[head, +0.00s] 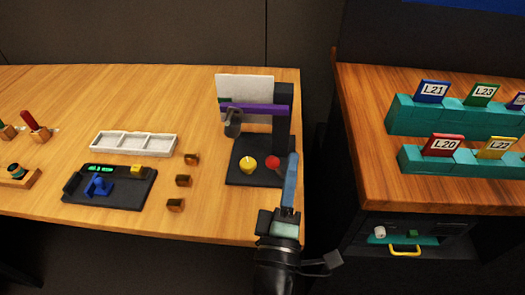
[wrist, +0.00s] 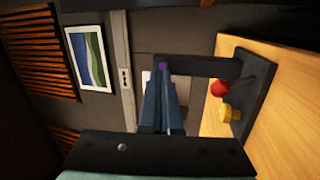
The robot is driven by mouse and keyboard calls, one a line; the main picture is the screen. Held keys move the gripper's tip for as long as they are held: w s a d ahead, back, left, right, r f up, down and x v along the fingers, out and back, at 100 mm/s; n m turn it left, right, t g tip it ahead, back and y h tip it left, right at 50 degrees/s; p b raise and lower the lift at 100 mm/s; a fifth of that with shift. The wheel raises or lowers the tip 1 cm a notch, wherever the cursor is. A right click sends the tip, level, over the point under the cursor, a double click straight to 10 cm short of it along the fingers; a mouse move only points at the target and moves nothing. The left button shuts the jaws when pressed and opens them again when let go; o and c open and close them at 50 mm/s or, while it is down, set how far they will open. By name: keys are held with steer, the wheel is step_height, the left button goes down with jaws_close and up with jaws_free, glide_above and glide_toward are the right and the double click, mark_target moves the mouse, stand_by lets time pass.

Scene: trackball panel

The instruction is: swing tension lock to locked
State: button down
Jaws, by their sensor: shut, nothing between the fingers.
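A black stand (head: 240,172) on the table's right side carries a purple arm (head: 255,108), a yellow knob (head: 247,165) and a red knob (head: 272,162). The wrist view also shows the red knob (wrist: 218,88) and the yellow knob (wrist: 226,112), right of my fingers. My gripper (head: 293,156) is shut and empty, with blue fingers at the stand's right edge, right of the red knob. No part is labelled as the tension lock, so I cannot tell which it is or its position. In the wrist view my shut fingers (wrist: 163,78) overlap the purple arm's end.
A black panel (head: 135,195) with a blue part (head: 98,185) and a yellow block lies to the left. Behind it is a white divided tray (head: 133,144). Several small brown blocks (head: 183,181) stand between panel and stand. A second table (head: 375,150) is across a gap.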

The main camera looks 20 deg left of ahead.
mark_target(278, 169)
steer(key=s+a+f+n+g+y+p, duration=0.1)
steer(key=s+a+f+n, duration=0.1)
steer(key=s+f, duration=0.1)
steer(key=s+a+f+n+g+y+p, duration=0.1)
steer(key=s+a+f+n+g+p, duration=0.1)
steer(key=f+n, duration=0.1)
steer(key=s+a+f+n+g+y+p, duration=0.1)
steer(key=s+f+n, duration=0.1)
steer(key=s+f, duration=0.1)
steer(key=shift+s+a+f+n+y+p, duration=0.3)
steer(key=shift+s+a+f, duration=0.05)
steer(key=shift+a, duration=0.05)
steer(key=shift+g, duration=0.3)
steer(key=x, duration=1)
steer(key=shift+d+r, duration=0.1)
steer(key=shift+r, duration=0.05)
steer(key=shift+w+d+r+p, duration=0.25)
steer(key=shift+w+d+p, duration=0.3)
steer(key=shift+d, duration=0.05)
steer(key=shift+w+d+r+p, duration=0.3)
steer(key=shift+w+d+p, duration=0.25)
steer(key=shift+d, duration=0.05)
steer(key=shift+w+d, duration=0.2)
steer(key=shift+d, duration=0.1)
